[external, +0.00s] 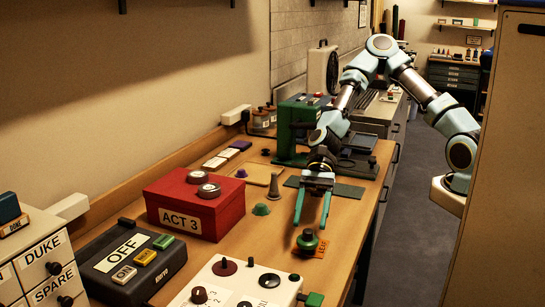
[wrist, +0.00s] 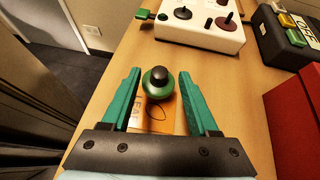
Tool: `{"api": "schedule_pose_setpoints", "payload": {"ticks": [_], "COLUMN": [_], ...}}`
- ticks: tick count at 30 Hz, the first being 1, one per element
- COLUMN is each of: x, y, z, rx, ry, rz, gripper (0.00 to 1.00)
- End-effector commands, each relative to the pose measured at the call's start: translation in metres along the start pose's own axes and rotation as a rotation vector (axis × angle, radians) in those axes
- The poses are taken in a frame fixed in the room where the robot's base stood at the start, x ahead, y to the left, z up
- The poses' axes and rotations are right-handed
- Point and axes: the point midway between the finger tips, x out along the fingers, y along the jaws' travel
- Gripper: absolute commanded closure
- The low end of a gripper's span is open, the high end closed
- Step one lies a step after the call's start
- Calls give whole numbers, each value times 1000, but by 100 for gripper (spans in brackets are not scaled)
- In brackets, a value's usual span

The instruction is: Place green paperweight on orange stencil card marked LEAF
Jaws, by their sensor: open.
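The green paperweight (external: 307,243), round with a black knob, stands upright near the table's right side. It also shows in the wrist view (wrist: 156,84). The orange card (external: 321,249) lies flat beside and partly under it; in the wrist view the card (wrist: 155,117) shows lettering along its left edge and a leaf outline. The paperweight covers the card's far end; how much of its base rests on the card I cannot tell. My gripper (external: 310,225) is open and empty. In the wrist view its green fingers (wrist: 158,74) lie either side of the paperweight, with gaps.
A white panel with knobs (external: 235,283) stands in front, beside a black box marked OFF (external: 124,257). A red ACT 3 box (external: 196,205) is to the left. A small green piece (external: 261,209) and a green machine (external: 300,125) stand behind. The table's right edge is close.

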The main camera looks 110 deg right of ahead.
Motion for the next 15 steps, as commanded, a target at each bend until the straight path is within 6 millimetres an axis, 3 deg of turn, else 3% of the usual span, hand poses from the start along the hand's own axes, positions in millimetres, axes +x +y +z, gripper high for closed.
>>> {"api": "schedule_pose_setpoints", "payload": {"ticks": [6,15], "x": [-43,-66], "y": [-1,0], "z": [-2,0], "rx": [0,1], "ry": [3,1], "rz": [-4,-1], "gripper": [39,39]}}
